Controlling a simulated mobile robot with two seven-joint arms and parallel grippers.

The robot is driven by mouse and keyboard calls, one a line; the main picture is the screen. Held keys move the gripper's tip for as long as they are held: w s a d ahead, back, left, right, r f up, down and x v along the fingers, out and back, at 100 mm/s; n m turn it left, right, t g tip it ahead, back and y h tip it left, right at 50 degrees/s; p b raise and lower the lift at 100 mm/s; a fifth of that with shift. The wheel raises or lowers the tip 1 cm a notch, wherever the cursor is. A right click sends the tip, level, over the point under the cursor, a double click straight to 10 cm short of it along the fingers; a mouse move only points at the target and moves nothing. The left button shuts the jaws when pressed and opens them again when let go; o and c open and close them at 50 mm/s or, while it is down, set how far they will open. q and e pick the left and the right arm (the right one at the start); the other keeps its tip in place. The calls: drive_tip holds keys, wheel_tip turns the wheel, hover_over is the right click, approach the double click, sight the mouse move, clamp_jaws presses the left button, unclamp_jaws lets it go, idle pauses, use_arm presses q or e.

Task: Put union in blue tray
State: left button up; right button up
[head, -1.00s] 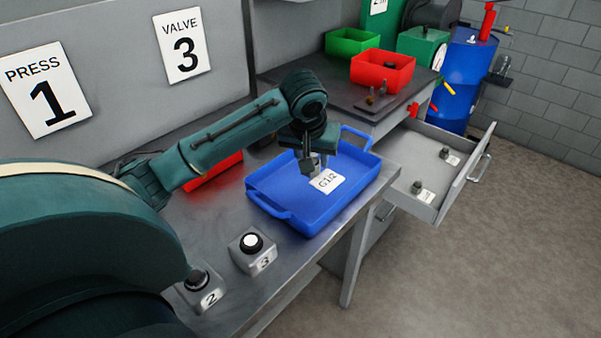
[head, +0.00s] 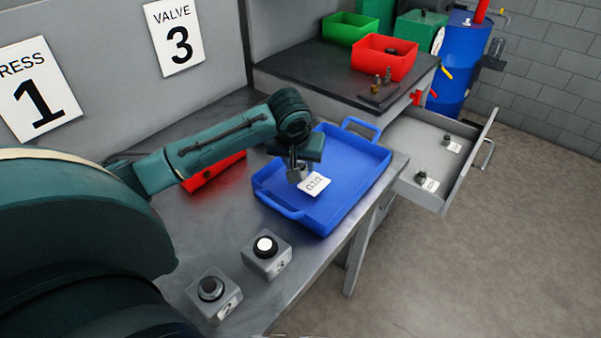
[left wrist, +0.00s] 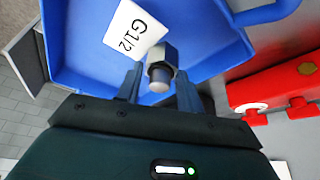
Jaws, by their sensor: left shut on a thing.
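My left gripper (head: 298,172) is over the left part of the blue tray (head: 345,204). In the left wrist view its fingers (left wrist: 160,92) are shut on the union (left wrist: 161,70), a small grey metal fitting with a hex part and a round end. The union (head: 296,176) shows only in part in the head view. A white tag marked G1/2 (head: 314,184) is beside the union, and I cannot tell whether it is attached. The blue tray also fills much of the left wrist view (left wrist: 85,35). I cannot tell whether the union touches the tray floor. My right gripper is not in view.
Two button boxes (head: 266,255) stand at the bench front. A red object (head: 215,172) lies behind my forearm. An open drawer (head: 445,150) at right holds small tagged fittings. Red (head: 385,60) and green (head: 350,30) bins stand on the dark back bench.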

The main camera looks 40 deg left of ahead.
use_arm(q)
drive_tip(key=shift+f, duration=1.95)
drive_tip(key=o, duration=1.1)
drive_tip(key=shift+f, duration=0.1)
drive_tip(key=shift+c, duration=0.2)
drive_tip(key=v, duration=1.2)
